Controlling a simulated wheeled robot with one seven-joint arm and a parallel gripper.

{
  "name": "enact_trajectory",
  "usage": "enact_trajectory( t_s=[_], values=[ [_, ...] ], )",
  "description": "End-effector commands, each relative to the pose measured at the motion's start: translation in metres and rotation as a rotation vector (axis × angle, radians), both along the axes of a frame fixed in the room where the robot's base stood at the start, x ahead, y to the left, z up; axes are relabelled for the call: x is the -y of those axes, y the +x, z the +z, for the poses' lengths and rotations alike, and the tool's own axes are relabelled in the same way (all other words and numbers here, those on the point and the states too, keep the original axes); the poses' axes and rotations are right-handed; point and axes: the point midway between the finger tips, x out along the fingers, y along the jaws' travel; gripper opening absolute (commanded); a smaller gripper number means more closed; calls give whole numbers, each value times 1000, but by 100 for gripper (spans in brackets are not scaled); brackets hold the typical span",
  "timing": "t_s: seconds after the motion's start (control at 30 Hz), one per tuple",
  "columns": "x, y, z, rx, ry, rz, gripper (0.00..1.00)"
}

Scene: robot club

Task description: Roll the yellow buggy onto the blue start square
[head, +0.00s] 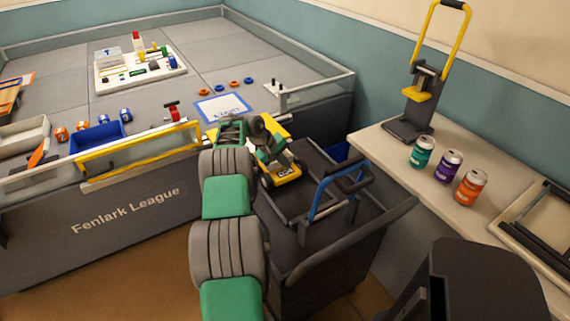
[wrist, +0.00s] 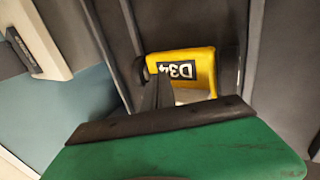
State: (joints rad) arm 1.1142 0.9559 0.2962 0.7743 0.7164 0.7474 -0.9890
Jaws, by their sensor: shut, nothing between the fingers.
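The yellow buggy (head: 286,175), with dark wheels and a dark top part, stands on the dark cart top beside the arena. In the wrist view its yellow end with a "D34" label (wrist: 190,68) shows just beyond my fingers. The blue start square (head: 222,107), a white sheet with a blue border, lies on the arena floor, behind and left of the buggy. My gripper (head: 272,150) is shut and empty, close over the buggy's far left part. It also shows in the wrist view (wrist: 156,90); I cannot tell whether it touches the buggy. My arm hides part of the arena edge.
The dark cart (head: 300,255) carries a blue-handled frame (head: 325,190) right of the buggy. A yellow-framed panel (head: 135,148) runs along the arena's front. Cans (head: 449,166) and a yellow-handled press (head: 425,85) stand on the side bench. Small rings lie behind the start square.

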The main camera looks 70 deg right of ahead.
Motion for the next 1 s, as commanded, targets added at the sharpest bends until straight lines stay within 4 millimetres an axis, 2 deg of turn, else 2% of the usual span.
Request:
enact_trajectory(
  t_s=[0.03,0.1,0.8,1.0],
  values=[
    [1,0,10,1,-2,0,0],
    [1,0,17,1,-3,-1,0],
    [1,0,83,1,-4,0,0],
    [1,0,85,1,-3,-1,0]
  ],
)
